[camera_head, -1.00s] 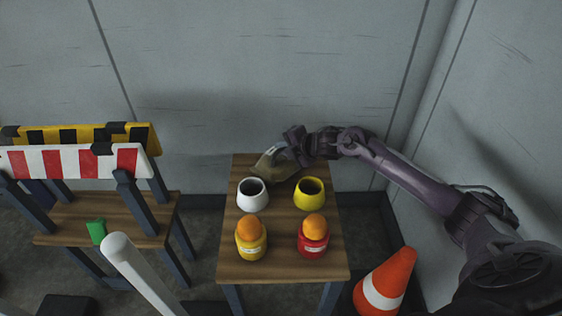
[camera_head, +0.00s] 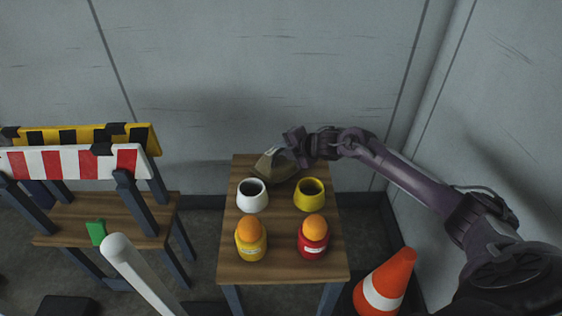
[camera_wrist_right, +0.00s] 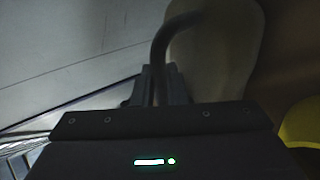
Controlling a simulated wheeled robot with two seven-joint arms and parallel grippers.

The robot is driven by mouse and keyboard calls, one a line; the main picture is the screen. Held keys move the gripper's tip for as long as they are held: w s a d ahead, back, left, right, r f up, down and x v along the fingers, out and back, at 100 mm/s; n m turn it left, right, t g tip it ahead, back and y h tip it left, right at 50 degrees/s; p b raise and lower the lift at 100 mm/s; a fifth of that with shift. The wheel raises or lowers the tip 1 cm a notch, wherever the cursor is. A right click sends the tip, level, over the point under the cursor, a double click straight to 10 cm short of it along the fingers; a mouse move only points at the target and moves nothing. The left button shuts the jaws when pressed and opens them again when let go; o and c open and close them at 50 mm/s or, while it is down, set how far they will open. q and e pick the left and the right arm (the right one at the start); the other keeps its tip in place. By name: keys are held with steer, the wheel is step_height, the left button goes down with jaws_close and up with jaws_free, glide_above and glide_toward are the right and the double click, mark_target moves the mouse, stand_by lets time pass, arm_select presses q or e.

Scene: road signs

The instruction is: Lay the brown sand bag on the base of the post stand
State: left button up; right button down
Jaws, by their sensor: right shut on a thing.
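The brown sand bag (camera_head: 270,169) is at the back of the small wooden table, behind the white pot. My right gripper (camera_head: 293,151) is shut on the bag's upper end. In the right wrist view the bag (camera_wrist_right: 212,55) is a tan shape close in front of the gripper (camera_wrist_right: 160,84), with a dark curved strip beside it. I cannot tell whether the bag's underside touches the table. A white post (camera_head: 140,272) rises at the front left. My left gripper is not in view.
On the table (camera_head: 282,268) are a white pot (camera_head: 252,201), a yellow pot (camera_head: 309,201), and yellow (camera_head: 250,245) and red (camera_head: 313,245) jars with orange tops. A traffic cone (camera_head: 386,285) stands right. Striped barriers (camera_head: 75,163) and another wooden table (camera_head: 70,222) stand left.

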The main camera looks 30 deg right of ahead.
steer(key=shift+w+r, duration=0.1)
steer(key=shift+r, duration=0.2)
